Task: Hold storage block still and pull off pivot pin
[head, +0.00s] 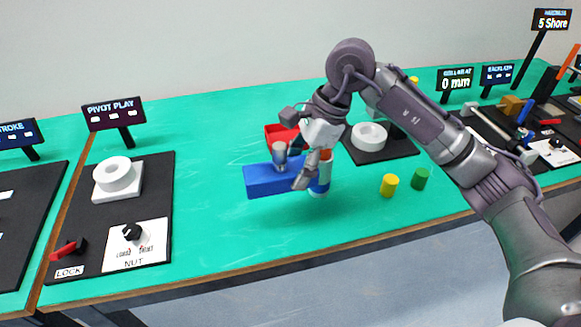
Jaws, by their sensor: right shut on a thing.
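The blue block (262,182), which I take as the storage block, is held at mid-table near the front. A grey pin (280,153) stands up from its left part; I take it as the pivot pin. My right gripper (303,175) reaches down from above and is shut on the block's right part, one finger in front of it. The other finger is hidden. A white, blue and orange cylinder (324,172) shows right at the block's right end; whether they touch, I cannot tell. My left gripper is not in view.
A red tray (273,131) lies behind the block, partly hidden by my right gripper. Yellow (389,185) and green (420,179) cylinders stand to the right. A black board with a white ring (117,174) and a knob (132,231) is at left. The green table between is clear.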

